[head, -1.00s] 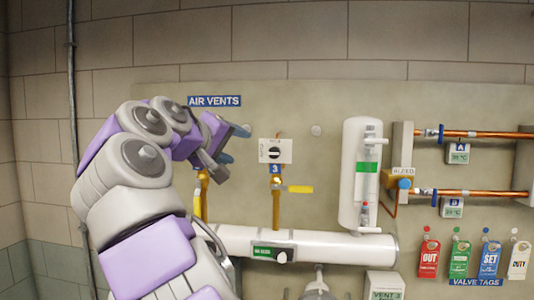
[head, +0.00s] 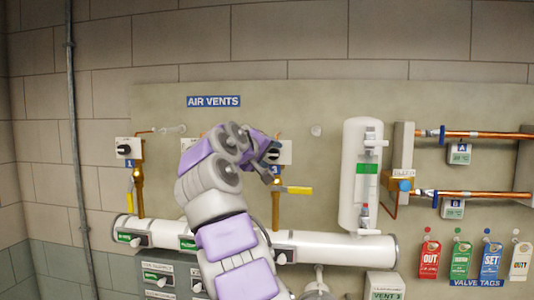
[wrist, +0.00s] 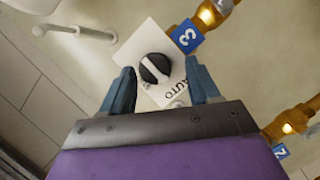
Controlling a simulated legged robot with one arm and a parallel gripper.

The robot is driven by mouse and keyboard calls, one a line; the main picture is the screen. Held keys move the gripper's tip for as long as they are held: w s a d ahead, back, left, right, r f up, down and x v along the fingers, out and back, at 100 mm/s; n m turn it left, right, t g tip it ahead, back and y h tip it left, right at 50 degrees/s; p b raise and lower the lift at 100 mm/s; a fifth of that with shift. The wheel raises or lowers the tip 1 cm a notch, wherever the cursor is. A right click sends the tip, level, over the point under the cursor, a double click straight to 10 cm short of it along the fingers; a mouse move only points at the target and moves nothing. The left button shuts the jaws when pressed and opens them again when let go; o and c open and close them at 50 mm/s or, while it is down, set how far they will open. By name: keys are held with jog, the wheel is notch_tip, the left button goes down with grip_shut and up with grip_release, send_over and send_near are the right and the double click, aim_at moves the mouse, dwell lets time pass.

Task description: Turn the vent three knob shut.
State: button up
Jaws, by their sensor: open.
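The vent three knob (wrist: 154,68) is black and round with a white bar, on a white plate beside a blue "3" tag (wrist: 187,36). In the wrist view the bar lies diagonally, upper left to lower right. The word AUTO is printed below and right of the knob. My gripper (wrist: 158,68) is open, with one blue finger on each side of the knob; I cannot tell whether they touch it. In the head view the white plate (head: 286,152) shows at its right edge, and my gripper and arm cover most of the knob.
A yellow lever (head: 298,190) sticks out right below the plate. A white pipe (head: 340,247) runs across beneath. The vent one knob (head: 124,149) is at the left. A white cylinder (head: 357,205) stands to the right. Bare panel lies between plate and cylinder.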

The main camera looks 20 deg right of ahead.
jog(key=shift+d, duration=0.8)
jog(key=shift+a, duration=0.5)
jog(key=c, duration=0.4)
jog(key=shift+d+f, duration=0.1)
jog(key=shift+f, duration=0.05)
jog(key=c, duration=0.6)
